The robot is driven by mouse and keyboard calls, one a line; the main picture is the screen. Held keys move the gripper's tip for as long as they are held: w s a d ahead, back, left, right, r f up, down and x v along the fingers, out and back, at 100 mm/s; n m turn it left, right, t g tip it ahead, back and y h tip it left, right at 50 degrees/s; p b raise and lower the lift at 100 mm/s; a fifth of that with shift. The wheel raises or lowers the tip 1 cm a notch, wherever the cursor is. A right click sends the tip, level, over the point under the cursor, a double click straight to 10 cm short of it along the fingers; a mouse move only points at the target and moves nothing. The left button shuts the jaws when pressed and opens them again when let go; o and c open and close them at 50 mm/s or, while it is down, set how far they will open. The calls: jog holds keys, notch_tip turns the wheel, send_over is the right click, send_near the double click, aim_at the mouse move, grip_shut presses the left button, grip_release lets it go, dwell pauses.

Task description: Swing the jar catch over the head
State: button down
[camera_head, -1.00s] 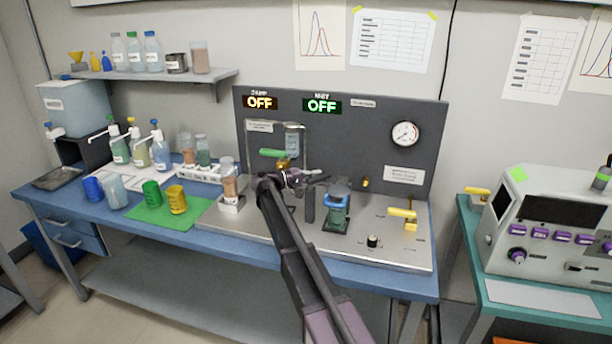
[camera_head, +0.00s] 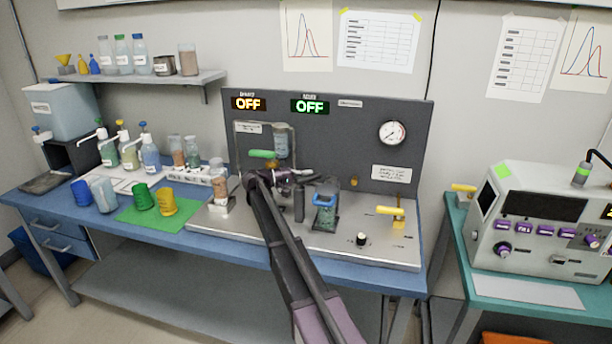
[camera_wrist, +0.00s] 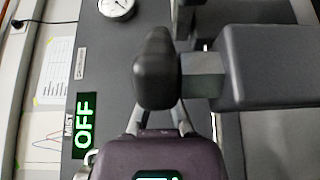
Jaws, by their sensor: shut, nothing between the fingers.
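A squat clear jar with a blue looped handle or catch at its top (camera_head: 325,203) stands on the metal deck of the bench rig. I cannot tell which part is the catch and which is the head. A clear cylinder (camera_head: 281,143) is mounted on the dark panel, with a green lever (camera_head: 263,154) beside it. My gripper (camera_head: 312,178) is shut and empty, just left of and above the blue-topped jar as seen. Its dark fingers partly hide the fittings behind. In the wrist view a dark rounded finger (camera_wrist: 155,70) fills the middle; the jar cannot be made out there.
The dark panel (camera_head: 350,140) carries two OFF displays and a gauge (camera_head: 392,132). A yellow handle (camera_head: 389,211) and black knob (camera_head: 362,239) stand at the deck's right. A jar of brown grains (camera_head: 219,182) stands left of my arm. Cups sit on a green mat (camera_head: 190,217).

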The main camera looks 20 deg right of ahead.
dwell(0.4)
jog(key=a, duration=1.2)
jog(key=shift+w, duration=0.3)
jog(key=shift+d, duration=0.1)
